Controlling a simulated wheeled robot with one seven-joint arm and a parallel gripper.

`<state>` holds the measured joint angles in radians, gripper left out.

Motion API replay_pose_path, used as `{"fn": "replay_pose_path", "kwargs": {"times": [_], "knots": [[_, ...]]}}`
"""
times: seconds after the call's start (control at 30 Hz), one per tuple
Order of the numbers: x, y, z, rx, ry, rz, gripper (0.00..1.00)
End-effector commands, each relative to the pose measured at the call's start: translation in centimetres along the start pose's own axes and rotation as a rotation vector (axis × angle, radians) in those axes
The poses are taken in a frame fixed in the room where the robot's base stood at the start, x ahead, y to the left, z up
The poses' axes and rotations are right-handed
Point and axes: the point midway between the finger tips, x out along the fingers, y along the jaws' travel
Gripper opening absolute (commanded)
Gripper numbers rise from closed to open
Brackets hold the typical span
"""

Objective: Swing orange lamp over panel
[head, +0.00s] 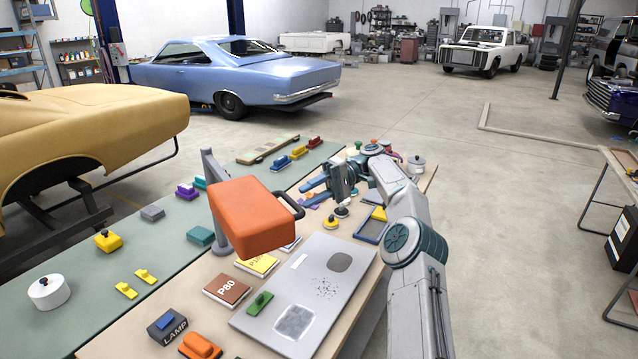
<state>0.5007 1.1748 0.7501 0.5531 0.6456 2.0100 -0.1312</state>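The orange lamp (252,214) is a boxy head with a dark handle (292,205) on its right side. It is held above the table beside a grey post (211,188). In the picture it sits at the back left of the panel and hides part of the table behind it. The panel (335,305) is a flat grey sheet with a dark oval, a speckled patch and a pale rough patch. My gripper (308,191) is behind and right of the lamp, its teal fingers apart and pointing left. It appears empty and apart from the handle.
A box marked LAMP (168,327) and an orange sander-like block (200,346) stand in front. A blue-rimmed tray (371,229) is behind the panel.

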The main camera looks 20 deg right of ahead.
Motion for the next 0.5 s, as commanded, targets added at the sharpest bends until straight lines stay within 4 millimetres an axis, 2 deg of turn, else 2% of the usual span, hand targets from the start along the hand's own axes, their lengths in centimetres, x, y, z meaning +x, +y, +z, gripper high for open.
{"fn": "replay_pose_path", "kwargs": {"times": [0.5], "knots": [[-2.0, -0.1, 0.1, -0.001, 0.012, -0.003, 0.32]]}}
